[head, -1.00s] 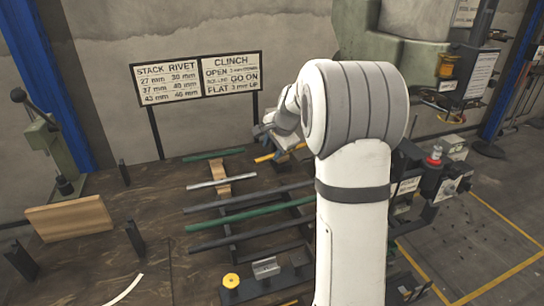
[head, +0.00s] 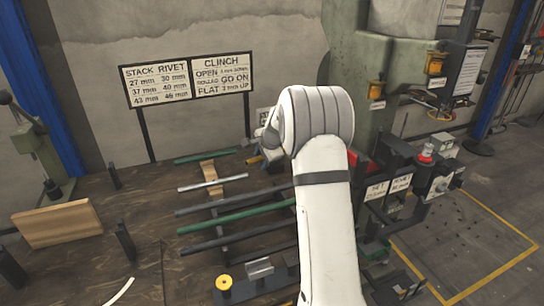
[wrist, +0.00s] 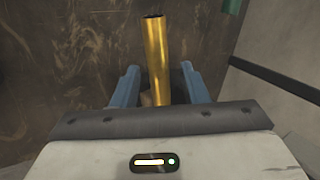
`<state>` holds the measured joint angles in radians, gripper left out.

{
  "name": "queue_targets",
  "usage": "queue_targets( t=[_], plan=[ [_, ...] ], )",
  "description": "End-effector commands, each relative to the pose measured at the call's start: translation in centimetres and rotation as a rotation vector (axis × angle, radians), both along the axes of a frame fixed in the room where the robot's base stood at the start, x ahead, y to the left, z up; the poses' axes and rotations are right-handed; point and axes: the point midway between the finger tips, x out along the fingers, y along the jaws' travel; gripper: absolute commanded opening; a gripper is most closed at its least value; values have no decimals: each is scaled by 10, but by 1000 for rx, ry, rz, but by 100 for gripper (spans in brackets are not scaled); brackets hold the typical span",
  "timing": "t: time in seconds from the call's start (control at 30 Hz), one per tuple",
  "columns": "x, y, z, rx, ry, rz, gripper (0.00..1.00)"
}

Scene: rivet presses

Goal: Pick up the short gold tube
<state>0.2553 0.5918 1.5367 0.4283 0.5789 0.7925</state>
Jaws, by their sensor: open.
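The short gold tube (wrist: 155,48) shows in the wrist view, lying between and beyond the two blue fingers of my gripper (wrist: 159,72). The fingers are open, one on each side of it, with gaps on both sides. Its near end is hidden behind the gripper body. In the head view a small piece of the gold tube (head: 254,160) shows beside my arm, at the back of the workbench. My fingers are mostly hidden there by my own arm.
Green and grey bars (head: 235,216) lie on a rack on the dark workbench (head: 100,240). A green tube (wrist: 231,6) is near the top right in the wrist view. Sign boards (head: 190,78) stand behind. A large green press (head: 395,95) stands at right.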

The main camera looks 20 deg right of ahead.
Motion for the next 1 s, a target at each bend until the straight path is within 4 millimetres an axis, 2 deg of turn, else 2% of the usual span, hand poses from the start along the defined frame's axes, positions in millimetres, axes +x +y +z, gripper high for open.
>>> queue_targets(
  t=[0.1, 0.6, 1.0],
  plan=[
    [0, 0, 0, 0, 0, 0, 39],
    [0, -1, 1, -1, 0, -1, 0],
    [0, -1, 2, 0, -1, -1, 0]
  ],
)
